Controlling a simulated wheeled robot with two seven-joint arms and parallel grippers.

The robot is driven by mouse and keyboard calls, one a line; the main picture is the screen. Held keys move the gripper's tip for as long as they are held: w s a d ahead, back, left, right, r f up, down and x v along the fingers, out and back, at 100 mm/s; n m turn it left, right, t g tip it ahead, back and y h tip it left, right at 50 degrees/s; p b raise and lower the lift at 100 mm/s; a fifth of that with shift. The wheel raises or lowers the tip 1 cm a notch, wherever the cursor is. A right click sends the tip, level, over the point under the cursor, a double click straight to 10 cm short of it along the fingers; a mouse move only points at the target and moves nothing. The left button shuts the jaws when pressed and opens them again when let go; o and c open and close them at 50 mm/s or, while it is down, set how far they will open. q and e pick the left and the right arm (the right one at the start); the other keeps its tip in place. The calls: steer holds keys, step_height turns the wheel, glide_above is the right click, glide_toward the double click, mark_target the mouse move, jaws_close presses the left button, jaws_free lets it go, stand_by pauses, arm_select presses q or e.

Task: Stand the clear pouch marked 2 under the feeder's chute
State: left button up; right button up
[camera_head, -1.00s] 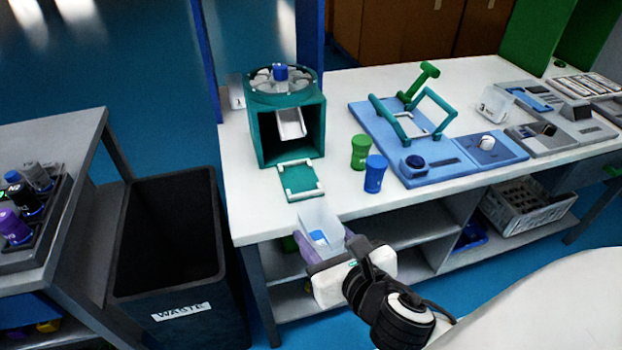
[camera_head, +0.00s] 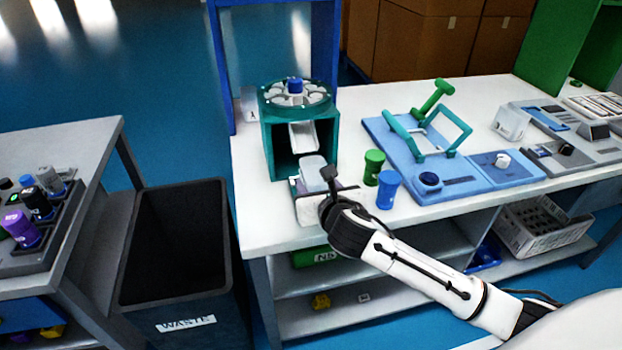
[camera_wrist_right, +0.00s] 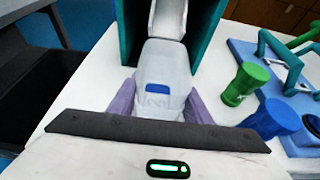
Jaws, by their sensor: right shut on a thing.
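The clear pouch (camera_head: 312,172) is held by my right gripper (camera_head: 318,188) in front of the feeder's open bay. In the right wrist view the pouch (camera_wrist_right: 165,65) stands between the two purple fingers (camera_wrist_right: 160,100), with a blue patch on its face; no number is readable. The teal feeder (camera_head: 270,140) has a carousel with a blue knob on top. Its white chute (camera_head: 303,135) slopes out just behind and above the pouch. The green plate before the feeder is hidden by the gripper. I cannot tell whether the pouch touches it. My left gripper is not in view.
A green bottle (camera_head: 373,167) and a blue bottle (camera_head: 388,189) stand close to the right of my gripper. A blue fixture (camera_head: 400,145) with teal handles lies beyond them. A black waste bin (camera_head: 175,285) stands left of the table.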

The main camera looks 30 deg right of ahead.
mark_target(311, 179)
steer(key=shift+w+d, duration=0.1)
steer(key=shift+w, duration=0.3)
steer(key=x, duration=0.3)
steer(key=shift+w+r, duration=0.1)
steer(key=shift+w, duration=0.15)
steer(key=shift+f, duration=0.25)
steer(key=shift+f, duration=0.1)
steer(key=o, duration=1)
steer(key=p+v, duration=0.1)
steer(key=v, duration=1.1)
